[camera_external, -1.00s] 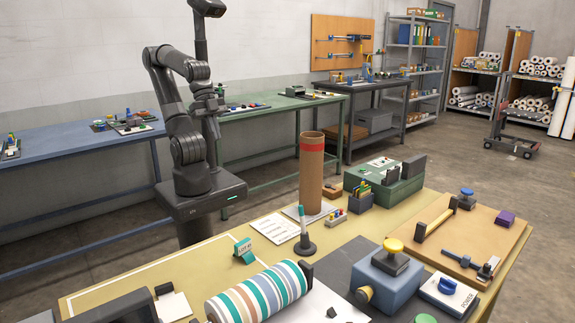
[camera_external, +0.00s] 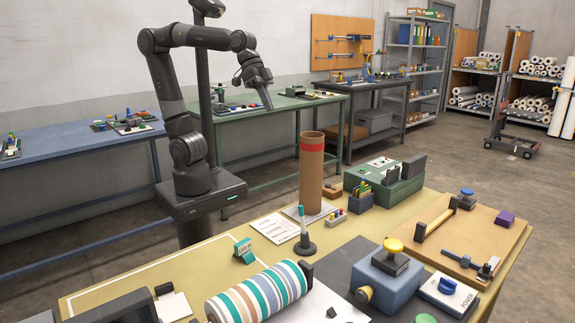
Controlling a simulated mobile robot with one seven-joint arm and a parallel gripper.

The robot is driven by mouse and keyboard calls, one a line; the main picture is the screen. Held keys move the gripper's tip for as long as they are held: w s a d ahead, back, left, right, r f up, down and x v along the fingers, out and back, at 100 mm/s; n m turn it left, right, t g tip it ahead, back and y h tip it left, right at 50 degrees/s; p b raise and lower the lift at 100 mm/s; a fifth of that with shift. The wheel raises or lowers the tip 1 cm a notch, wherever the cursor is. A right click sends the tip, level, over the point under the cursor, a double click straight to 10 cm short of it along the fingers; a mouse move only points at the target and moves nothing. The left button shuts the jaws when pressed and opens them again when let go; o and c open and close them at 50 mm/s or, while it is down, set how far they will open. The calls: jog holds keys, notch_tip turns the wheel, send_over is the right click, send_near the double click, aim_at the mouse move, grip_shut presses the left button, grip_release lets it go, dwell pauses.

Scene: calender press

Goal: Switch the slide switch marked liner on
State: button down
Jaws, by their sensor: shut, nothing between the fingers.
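I cannot make out a slide switch marked liner; no such marking is readable in the external view. On the near table, a wooden board (camera_external: 497,238) carries a black-and-yellow bar (camera_external: 434,225) and a small blue-and-dark fitting (camera_external: 487,269), whose kind I cannot tell. A white unit marked POWER (camera_external: 463,296) with a blue knob stands at the board's front edge. My gripper (camera_external: 267,101) is shut and empty, pointing down in the air, up and to the left of the brown tube and well away from the board.
A blue box with a yellow button (camera_external: 385,280) and a green box (camera_external: 399,187) stand farther right. A green bench (camera_external: 250,122) is behind the arm.

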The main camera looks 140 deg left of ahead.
jog(key=w+a+n+y, duration=0.1)
jog(key=w+a+n, duration=0.25)
jog(key=a, duration=0.85)
jog(key=s+a+f+n+y, duration=0.1)
jog(key=s+a+n, duration=0.15)
jog(key=a, duration=0.75)
jog(key=s+a+f+n+y, duration=0.1)
jog(key=a+f+n, duration=0.15)
jog(key=a, duration=0.85)
jog(key=s+a+f+n+y, duration=0.1)
jog(key=s+a+n, duration=0.15)
jog(key=a, duration=0.75)
notch_tip(320, 180, down, 15)
jog(key=a, duration=0.1)
jog(key=shift+s, duration=0.15)
jog(key=shift+a+f, duration=0.1)
jog(key=shift+a, duration=0.05)
send_near(374, 164)
jog(key=s+a+f, duration=0.2)
jog(key=a+f, duration=0.1)
jog(key=f, duration=0.1)
jog(key=w, duration=0.3)
jog(key=shift+a+f, duration=0.2)
jog(key=shift+f, duration=0.05)
jog(key=shift+w, duration=0.55)
